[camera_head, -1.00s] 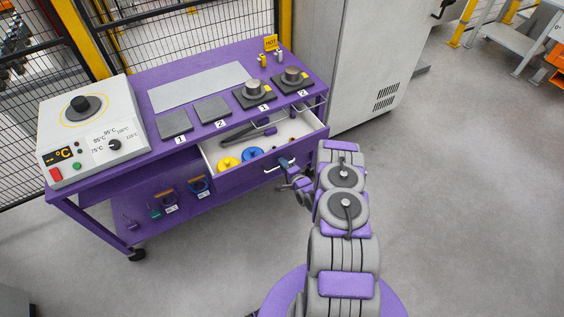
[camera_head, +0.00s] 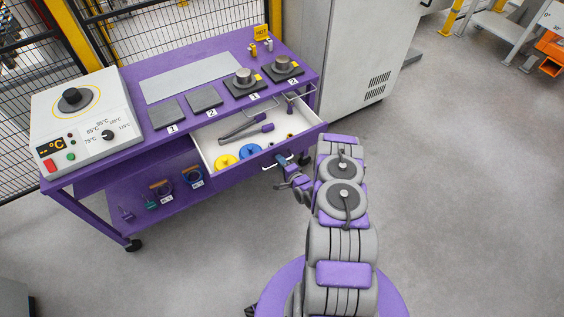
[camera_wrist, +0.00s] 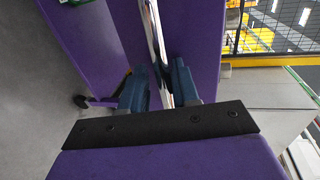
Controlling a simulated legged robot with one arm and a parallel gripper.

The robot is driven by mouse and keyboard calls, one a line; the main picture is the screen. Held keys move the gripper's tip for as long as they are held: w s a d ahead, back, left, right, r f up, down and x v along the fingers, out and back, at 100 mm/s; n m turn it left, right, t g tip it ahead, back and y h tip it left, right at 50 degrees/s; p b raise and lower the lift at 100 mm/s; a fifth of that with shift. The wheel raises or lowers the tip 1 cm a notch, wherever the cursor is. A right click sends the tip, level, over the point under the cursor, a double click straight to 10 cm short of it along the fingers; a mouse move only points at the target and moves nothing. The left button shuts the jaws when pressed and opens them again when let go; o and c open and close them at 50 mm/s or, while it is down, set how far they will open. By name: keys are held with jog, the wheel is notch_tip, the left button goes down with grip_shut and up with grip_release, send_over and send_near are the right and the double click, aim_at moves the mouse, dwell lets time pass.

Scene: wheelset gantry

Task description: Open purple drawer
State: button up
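The purple drawer (camera_head: 232,175) under the tabletop of a purple cart stands well open, its white inside showing. In it lie a yellow ring (camera_head: 226,161), a blue ring (camera_head: 250,151) and dark-handled tools (camera_head: 247,129). Its silver bar handle (camera_head: 277,162) is on the front panel. My gripper (camera_head: 283,168) is at this handle, partly hidden by my arm. In the wrist view, the fingers of my gripper (camera_wrist: 160,88) lie on both sides of the handle (camera_wrist: 153,30), closed around it. The purple drawer front (camera_wrist: 198,40) shows behind them.
The purple cart carries a temperature control box (camera_head: 85,120), plates and metal cylinders (camera_head: 283,63) on its top. Tools hang on a lower purple panel (camera_head: 150,195). A grey cabinet (camera_head: 350,60) stands behind right. The grey floor in front and at right is clear.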

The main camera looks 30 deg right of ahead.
jog(key=shift+o, duration=0.5)
jog(key=shift+r, duration=0.1)
jog(key=shift+s+d, duration=0.15)
jog(key=shift+s, duration=0.15)
jog(key=p+v, duration=0.3)
jog(key=v, duration=1.3)
jog(key=shift+s, duration=0.35)
jog(key=shift+r, duration=0.1)
